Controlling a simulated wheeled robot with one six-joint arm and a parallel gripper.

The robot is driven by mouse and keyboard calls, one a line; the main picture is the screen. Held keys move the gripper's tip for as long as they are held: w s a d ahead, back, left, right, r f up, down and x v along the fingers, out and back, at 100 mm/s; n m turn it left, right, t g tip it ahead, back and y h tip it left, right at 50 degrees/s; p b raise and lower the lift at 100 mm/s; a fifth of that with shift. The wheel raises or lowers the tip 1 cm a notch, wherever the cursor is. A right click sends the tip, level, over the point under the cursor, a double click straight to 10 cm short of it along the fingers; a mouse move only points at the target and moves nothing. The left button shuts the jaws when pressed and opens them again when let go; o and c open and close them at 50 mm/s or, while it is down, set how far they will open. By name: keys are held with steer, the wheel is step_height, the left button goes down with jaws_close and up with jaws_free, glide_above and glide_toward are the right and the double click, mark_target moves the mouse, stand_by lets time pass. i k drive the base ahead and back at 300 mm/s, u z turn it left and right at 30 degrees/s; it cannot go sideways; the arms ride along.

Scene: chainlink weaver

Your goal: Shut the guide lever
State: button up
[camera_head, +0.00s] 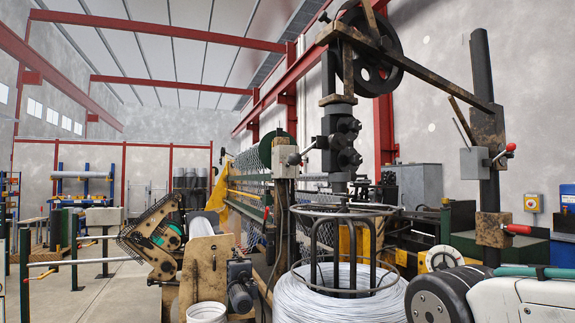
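Several red-handled levers show, and I cannot tell which is the guide lever. One red handle (518,229) sticks out to the right from a rusty block low on the dark post. Another red handle (508,149) points up to the right from a grey box higher on that post. Whether any is open or shut is unclear. My gripper is not in view; what looks like my arm's white and dark links fills the bottom right corner.
A wire coil (338,300) in a ring cage stands at bottom centre, under a vertical guide with a pulley wheel (366,60). A dark post (483,90) rises at right. A white bucket (206,312) stands at the bottom. The floor at left is partly clear.

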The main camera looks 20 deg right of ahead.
mark_target(293, 159)
steer(key=u, duration=0.55)
steer(key=k, duration=0.65)
steer(key=u, duration=0.85)
steer(key=i, duration=0.7)
steer(key=z, duration=0.7)
steer(key=i, duration=0.65)
steer(key=z, duration=0.7)
